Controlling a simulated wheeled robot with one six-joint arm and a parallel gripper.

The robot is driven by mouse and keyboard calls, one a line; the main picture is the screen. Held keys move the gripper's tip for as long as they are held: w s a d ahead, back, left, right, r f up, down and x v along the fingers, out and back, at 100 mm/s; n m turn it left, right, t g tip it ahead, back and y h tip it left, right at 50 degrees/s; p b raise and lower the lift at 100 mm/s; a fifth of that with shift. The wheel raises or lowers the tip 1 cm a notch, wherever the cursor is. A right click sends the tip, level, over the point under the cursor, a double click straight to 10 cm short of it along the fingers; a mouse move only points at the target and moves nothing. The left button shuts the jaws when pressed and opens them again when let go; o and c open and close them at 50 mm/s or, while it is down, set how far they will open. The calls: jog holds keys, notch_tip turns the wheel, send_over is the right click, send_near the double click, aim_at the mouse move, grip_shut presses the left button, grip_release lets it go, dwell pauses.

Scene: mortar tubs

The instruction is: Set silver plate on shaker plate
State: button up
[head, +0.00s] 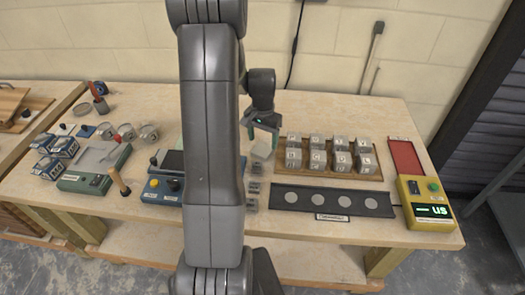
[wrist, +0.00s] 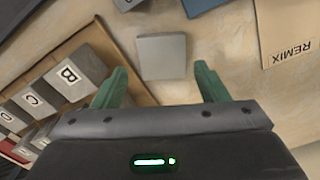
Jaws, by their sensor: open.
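The silver plate (wrist: 162,56) is a plain grey square lying flat on the wooden table in the wrist view. In the head view it is a pale square (head: 262,149) just below my gripper. My gripper (head: 262,133) is open and empty above it. In the wrist view its green fingers (wrist: 160,80) are spread, with the plate beyond the gap between them and apart from both. A blue device (head: 160,190) with knobs and a dark top is left of my arm and may hold the shaker plate. My arm hides part of that area.
A wooden rack of lettered cubes (head: 290,171) stands close right of my gripper. A dark strip with pale discs (head: 310,208) lies in front of it. A yellow device (head: 430,225) is far right. Several small blocks (head: 253,188) sit beside my arm. A REMIX tray (wrist: 285,25) shows in the wrist view.

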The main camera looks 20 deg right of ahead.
aim_at(262, 151)
jog(key=shift+a+f+p, duration=0.15)
jog(key=shift+f+p, duration=0.45)
jog(key=shift+f, duration=1.75)
jog(key=c, duration=1)
